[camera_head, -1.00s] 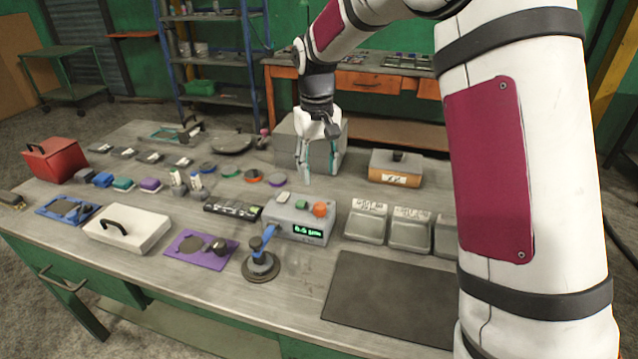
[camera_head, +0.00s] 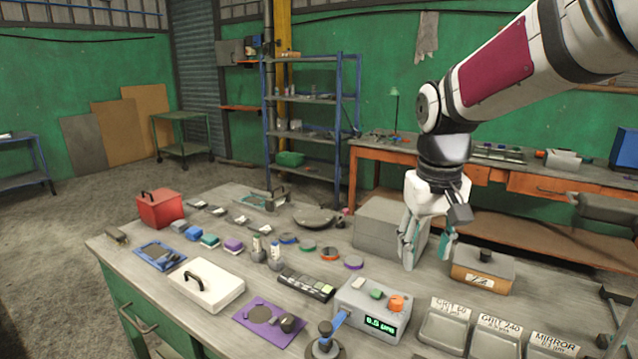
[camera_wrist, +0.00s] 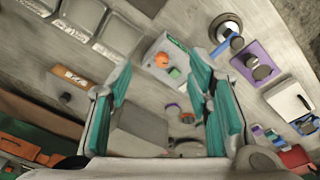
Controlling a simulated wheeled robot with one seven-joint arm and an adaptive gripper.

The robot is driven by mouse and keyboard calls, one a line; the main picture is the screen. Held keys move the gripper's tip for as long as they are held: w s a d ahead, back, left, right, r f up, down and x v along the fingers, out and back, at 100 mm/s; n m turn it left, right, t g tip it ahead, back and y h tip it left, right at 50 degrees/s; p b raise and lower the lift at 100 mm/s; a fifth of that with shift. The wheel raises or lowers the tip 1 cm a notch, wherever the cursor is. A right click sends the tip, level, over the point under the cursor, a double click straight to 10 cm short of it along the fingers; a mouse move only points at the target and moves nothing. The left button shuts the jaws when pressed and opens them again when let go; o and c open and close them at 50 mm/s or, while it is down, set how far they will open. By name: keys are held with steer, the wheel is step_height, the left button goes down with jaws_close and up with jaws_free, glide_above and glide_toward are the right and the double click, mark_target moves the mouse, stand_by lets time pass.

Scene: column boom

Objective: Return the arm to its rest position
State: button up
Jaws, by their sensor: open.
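My gripper (camera_head: 425,250) hangs fingers down above the back right part of the workbench (camera_head: 240,325). Its teal-padded fingers are apart and nothing shows between them. In the head view it is in front of a grey box (camera_head: 378,222) and left of an orange-and-grey box (camera_head: 482,268). In the wrist view the open fingers (camera_wrist: 165,95) frame the bench top. My arm comes in from the upper right.
A grey device with a green display (camera_head: 368,308) stands near the bench front. Labelled trays (camera_head: 447,327) are at the right. A white lidded box (camera_head: 207,285), a red box (camera_head: 160,208) and several coloured discs are to the left. An orange workbench (camera_head: 530,185) stands behind.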

steer(key=s+t, duration=0.3)
steer(key=s, duration=2)
steer(key=shift+d+r+m+y, duration=0.2)
steer(key=shift+m+y, duration=0.1)
steer(key=shift+m, duration=0.1)
steer(key=shift+w, duration=0.1)
